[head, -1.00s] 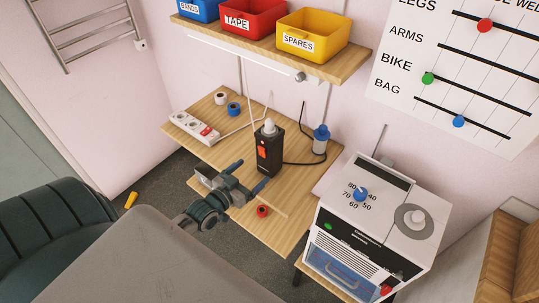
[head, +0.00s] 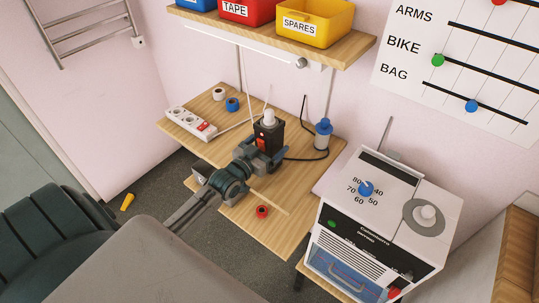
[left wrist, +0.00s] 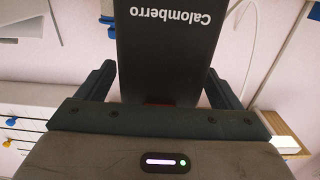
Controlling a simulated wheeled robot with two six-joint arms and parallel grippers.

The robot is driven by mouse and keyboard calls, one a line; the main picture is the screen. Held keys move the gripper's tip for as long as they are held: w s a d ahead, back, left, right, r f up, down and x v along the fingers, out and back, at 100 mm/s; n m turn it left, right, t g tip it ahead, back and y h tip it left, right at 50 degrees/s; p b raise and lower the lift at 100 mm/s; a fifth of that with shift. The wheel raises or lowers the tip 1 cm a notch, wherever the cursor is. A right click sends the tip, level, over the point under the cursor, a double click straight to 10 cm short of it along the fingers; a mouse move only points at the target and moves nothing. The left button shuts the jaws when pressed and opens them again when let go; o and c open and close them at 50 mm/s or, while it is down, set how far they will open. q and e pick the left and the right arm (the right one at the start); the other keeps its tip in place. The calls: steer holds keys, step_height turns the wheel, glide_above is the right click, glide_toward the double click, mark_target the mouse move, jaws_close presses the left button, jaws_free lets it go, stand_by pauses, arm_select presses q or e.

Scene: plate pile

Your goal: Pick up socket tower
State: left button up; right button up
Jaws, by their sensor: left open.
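The socket tower (head: 269,134) is a black upright box with an orange switch and a white plug on top. It stands on the wooden desk in the head view, its lower part hidden by my gripper. My left gripper (head: 264,158) is open in front of it, with a finger on each side. In the left wrist view the black tower (left wrist: 167,45), with upside-down lettering, fills the space between the fingers (left wrist: 160,85). Gaps show on both sides. My right gripper is not in view.
A white power strip (head: 190,122) lies left of the tower. A blue-capped bottle (head: 322,136) and a black cable are to its right. A red tape roll (head: 262,211) lies on the lower front board. A white machine (head: 378,225) stands right. A shelf (head: 270,40) with bins is above.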

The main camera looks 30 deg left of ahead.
arm_select(q)
steer(key=shift+w, duration=0.35)
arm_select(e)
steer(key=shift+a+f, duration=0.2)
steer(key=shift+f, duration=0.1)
arm_select(q)
steer(key=c, duration=1.7)
steer(key=shift+r, duration=0.15)
steer(key=shift+c, duration=0.5)
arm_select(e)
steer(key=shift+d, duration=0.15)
arm_select(q)
steer(key=shift+r, duration=0.1)
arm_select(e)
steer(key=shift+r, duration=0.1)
